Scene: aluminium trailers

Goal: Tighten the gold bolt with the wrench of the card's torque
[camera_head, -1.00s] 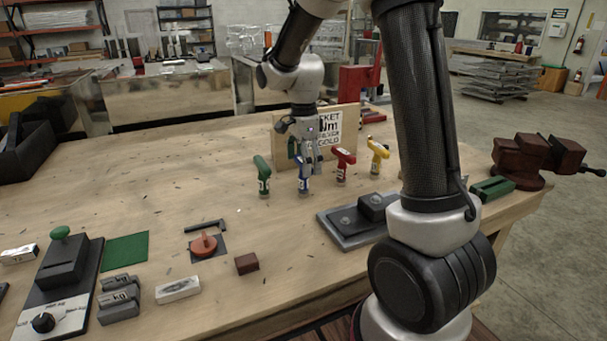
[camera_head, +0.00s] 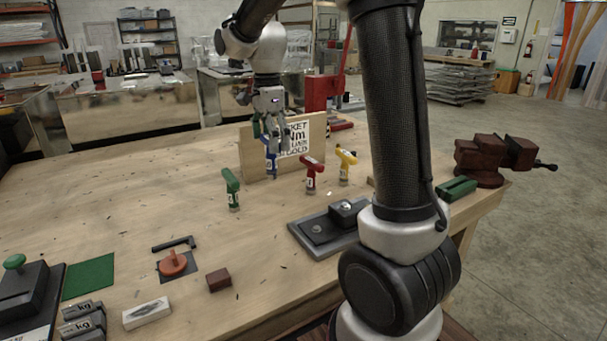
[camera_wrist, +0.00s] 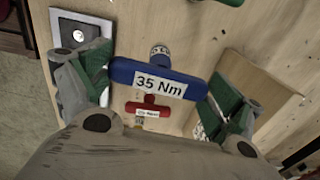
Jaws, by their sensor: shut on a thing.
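My gripper (camera_head: 270,135) is shut on the blue wrench (camera_head: 271,162), holding it upright above the table. In the wrist view, its green-padded fingers lie at both ends of the blue handle (camera_wrist: 128,71), labelled "35 Nm". The green wrench (camera_head: 231,186), red wrench (camera_head: 311,172) and yellow wrench (camera_head: 345,164) stand upright on the table. A grey plate (camera_head: 309,240) carries a dark block and round bolt heads; I cannot tell which is gold.
A brown vise (camera_head: 490,155) and green block (camera_head: 457,189) are at the right table edge. An orange knob (camera_head: 173,263), a brown cube (camera_head: 219,280), a white block (camera_head: 147,313) and kg weights (camera_head: 82,322) lie at front left. The left middle table is clear.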

